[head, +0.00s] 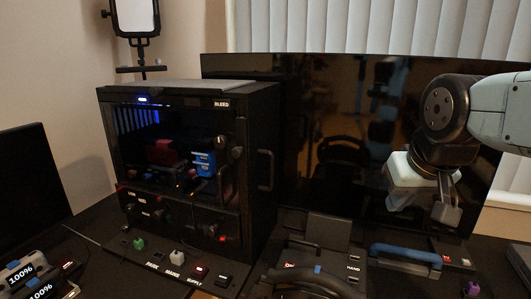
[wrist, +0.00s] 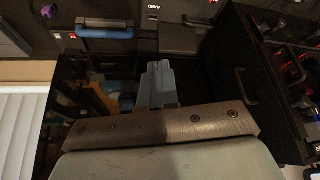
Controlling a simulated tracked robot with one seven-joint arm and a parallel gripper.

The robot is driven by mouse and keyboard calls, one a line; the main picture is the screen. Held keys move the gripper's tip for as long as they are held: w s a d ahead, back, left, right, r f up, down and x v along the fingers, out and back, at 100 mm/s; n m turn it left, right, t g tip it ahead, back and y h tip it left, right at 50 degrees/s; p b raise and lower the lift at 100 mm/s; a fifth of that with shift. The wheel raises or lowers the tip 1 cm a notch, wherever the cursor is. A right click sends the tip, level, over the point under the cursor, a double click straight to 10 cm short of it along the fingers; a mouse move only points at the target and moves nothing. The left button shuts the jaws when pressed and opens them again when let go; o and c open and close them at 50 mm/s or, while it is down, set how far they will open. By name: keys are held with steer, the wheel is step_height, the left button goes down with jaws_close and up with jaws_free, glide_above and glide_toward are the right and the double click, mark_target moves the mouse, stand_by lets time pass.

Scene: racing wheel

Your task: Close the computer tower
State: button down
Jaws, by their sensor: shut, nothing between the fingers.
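The computer tower (head: 180,88) is a black case standing left of centre in the head view. Its clear front shows red and blue parts inside, lit by a blue glow. A dark panel with a handle (head: 266,170) forms its right side. I cannot tell whether a panel stands ajar. In the wrist view the tower (wrist: 262,95) is at the right, with the handle visible. My gripper (head: 447,214) is at the right of the head view, in front of the monitor and well apart from the tower. Its fingers (wrist: 158,82) are together and empty.
A wide dark monitor (head: 320,100) stands behind. A blue-handled console part (head: 405,256) and a black wheel (head: 310,282) are on the desk in front. Small coloured switches (head: 175,257) line the tower's base. Open air lies between my gripper and the tower.

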steer(key=w+a+r+m+g+y, duration=0.25)
steer(key=w+a+y, duration=0.25)
steer(key=w+a, duration=0.5)
steer(key=m+y, duration=0.2)
steer(key=y, duration=0.2)
glide_toward(255, 160)
step_height(255, 160, down, 3)
steer(key=a, duration=0.2)
steer(key=w+a+f, duration=0.1)
steer(key=shift+n, duration=0.25)
steer(key=shift+w+a, duration=0.25)
steer(key=shift+a, duration=0.35)
